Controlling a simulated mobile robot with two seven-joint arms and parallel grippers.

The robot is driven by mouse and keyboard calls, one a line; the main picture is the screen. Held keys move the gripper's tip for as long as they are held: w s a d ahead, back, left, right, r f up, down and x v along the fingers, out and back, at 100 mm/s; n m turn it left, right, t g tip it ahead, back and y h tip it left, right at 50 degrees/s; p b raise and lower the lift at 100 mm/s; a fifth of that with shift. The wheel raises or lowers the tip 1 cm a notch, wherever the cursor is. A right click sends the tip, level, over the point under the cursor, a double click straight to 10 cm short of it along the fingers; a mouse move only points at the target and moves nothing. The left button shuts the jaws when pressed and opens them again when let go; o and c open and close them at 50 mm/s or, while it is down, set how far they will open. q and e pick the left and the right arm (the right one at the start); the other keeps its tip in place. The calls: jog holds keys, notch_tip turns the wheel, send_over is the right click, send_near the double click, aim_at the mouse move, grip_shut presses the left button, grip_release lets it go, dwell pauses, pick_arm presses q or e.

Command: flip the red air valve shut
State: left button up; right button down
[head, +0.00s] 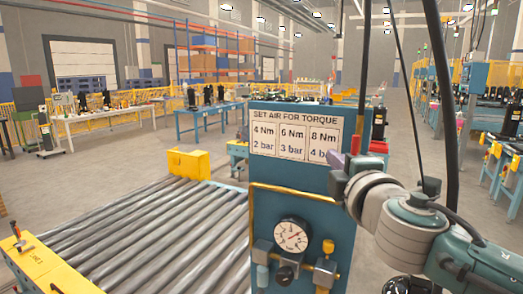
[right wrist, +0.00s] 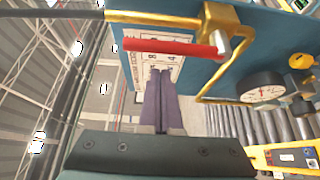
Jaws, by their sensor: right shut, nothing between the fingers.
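The red air valve shows in the right wrist view as a long red lever (right wrist: 170,48), lying across the view just beyond my fingertips. Its right end joins a metal stem on the brass pipe (right wrist: 233,20). My right gripper (right wrist: 161,72) is shut and empty, its purple-grey fingers together and pointing toward the lever. I cannot tell whether they touch it. My left gripper is not in view.
The panel carries a torque sign (head: 295,139), a pressure gauge (head: 291,236) and brass fittings (head: 325,272). A roller conveyor (head: 165,235) lies to the left, with a yellow block (head: 189,164) at its far end.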

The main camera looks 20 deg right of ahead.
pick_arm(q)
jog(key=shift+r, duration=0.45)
pick_arm(e)
jog(key=shift+s+d, duration=0.55)
jog(key=shift+d, duration=0.2)
